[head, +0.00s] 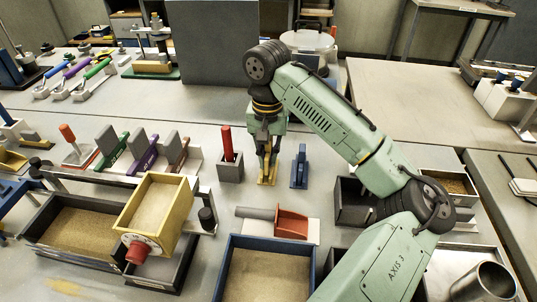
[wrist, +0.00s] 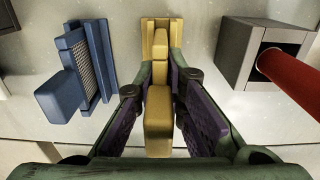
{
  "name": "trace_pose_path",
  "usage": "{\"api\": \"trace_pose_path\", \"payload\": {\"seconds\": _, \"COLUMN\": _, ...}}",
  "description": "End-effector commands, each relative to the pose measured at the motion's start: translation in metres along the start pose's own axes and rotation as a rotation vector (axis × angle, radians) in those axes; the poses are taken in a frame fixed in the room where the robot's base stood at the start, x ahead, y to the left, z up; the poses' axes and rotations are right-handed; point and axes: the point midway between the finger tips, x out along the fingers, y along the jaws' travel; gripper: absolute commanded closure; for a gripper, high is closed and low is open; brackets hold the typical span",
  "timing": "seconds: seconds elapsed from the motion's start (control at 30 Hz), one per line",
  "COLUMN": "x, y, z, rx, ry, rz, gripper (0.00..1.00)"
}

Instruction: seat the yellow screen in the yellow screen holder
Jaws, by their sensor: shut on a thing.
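The yellow screen (wrist: 158,110) is between the purple-padded fingers of my gripper (wrist: 158,125), which is shut on its block-shaped upper part. In the head view my gripper (head: 267,148) points down over a narrow yellow base (head: 267,179) on the table. In the wrist view a yellow channel-like piece (wrist: 149,38) lies around the far end of the screen, in line with it. The screen's lower part is hidden, so I cannot tell whether it is in that piece or above it.
A blue screen in a blue stand (head: 299,168) is close on the right. A grey block with a red handle (head: 227,145) is close on the left. A yellow sand box (head: 184,213) stands at left.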

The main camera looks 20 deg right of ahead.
Motion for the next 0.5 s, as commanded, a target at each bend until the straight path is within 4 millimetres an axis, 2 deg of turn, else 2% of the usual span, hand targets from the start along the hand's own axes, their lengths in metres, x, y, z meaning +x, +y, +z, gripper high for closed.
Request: {"api": "trace_pose_path", "payload": {"seconds": 0.5, "x": 0.0095, "y": -0.0001, "z": 0.0, "rx": 0.0, "ry": 0.0, "rz": 0.0, "gripper": 1.0}}
